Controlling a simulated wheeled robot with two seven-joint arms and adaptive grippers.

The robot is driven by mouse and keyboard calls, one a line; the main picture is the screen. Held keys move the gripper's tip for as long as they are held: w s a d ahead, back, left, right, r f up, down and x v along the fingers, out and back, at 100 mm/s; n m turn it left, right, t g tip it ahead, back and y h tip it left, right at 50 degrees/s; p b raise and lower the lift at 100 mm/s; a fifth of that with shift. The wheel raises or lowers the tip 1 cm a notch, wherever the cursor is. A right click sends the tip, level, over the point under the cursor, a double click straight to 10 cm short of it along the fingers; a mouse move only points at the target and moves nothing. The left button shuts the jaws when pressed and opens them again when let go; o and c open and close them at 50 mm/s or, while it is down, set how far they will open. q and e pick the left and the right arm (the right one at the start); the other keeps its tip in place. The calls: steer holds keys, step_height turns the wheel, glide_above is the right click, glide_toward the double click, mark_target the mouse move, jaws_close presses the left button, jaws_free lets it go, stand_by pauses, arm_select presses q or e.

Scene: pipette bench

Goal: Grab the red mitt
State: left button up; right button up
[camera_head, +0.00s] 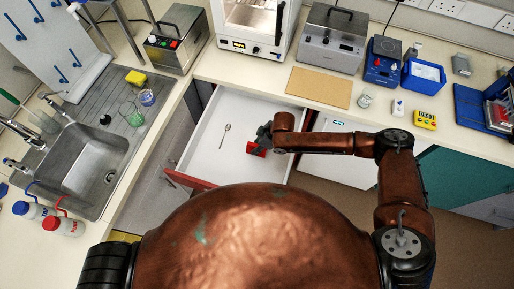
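The red mitt (254,149) shows as a small red patch inside an open white drawer (205,125) below the bench. My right gripper (262,138), small and dark grey, is at the mitt's upper right and hides part of it. I cannot tell whether its fingers touch the mitt, or whether they are open or shut. My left gripper is not in view.
A spoon (225,135) lies in the drawer, left of the mitt. The drawer's red front (190,181) is pulled out. A sink (90,170) is at the left. An oven (255,25), a brown board (319,87) and a yellow timer (425,119) stand on the bench.

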steer(key=c, duration=0.8)
jaws_close()
steer(key=shift+r, duration=0.15)
